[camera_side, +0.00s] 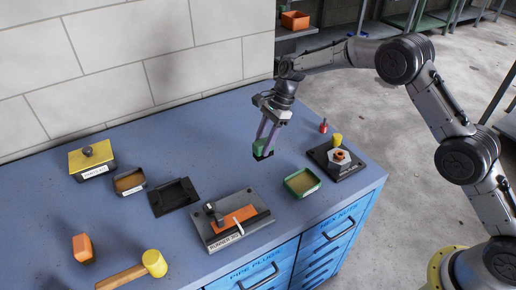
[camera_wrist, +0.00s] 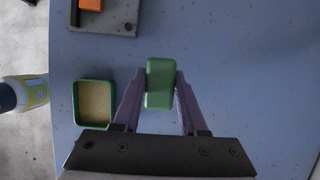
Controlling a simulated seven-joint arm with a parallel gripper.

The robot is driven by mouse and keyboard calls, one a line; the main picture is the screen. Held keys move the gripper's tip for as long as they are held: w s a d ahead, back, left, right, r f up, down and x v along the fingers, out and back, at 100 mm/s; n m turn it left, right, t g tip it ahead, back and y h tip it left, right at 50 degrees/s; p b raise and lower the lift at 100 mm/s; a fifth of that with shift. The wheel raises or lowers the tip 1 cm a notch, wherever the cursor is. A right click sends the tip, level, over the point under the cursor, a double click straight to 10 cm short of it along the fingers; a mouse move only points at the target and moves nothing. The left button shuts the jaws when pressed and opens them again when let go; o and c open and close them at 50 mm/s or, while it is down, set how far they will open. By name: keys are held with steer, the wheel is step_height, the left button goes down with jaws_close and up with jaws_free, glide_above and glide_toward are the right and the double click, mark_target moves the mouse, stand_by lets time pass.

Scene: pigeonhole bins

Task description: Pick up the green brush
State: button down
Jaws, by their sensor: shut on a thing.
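My gripper (camera_side: 264,150) is shut on the green brush (camera_side: 261,147), whose dark underside faces down in the side view. The brush seems held above the blue bench; the exact gap is hard to tell. In the wrist view the green brush (camera_wrist: 159,83) sits between the two purple fingers of my gripper (camera_wrist: 160,88), its rounded green back toward the camera. The fingers touch it on both sides.
The blue bench (camera_side: 150,225) has free room around the gripper. A green tray (camera_side: 303,182), black base with bolt and yellow knob (camera_side: 345,168), orange-topped fixture (camera_side: 235,217), black tray (camera_side: 174,197), mallet (camera_side: 135,270) and orange block (camera_side: 83,248) stand on it. A wall is behind.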

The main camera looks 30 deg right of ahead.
steer(key=s+d+r, duration=0.3)
steer(key=s+r, duration=0.4)
steer(key=s, duration=0.4)
steer(key=shift+s+r, duration=0.15)
steer(key=c, duration=1)
jaws_free()
steer(key=shift+c, duration=0.2)
jaws_close()
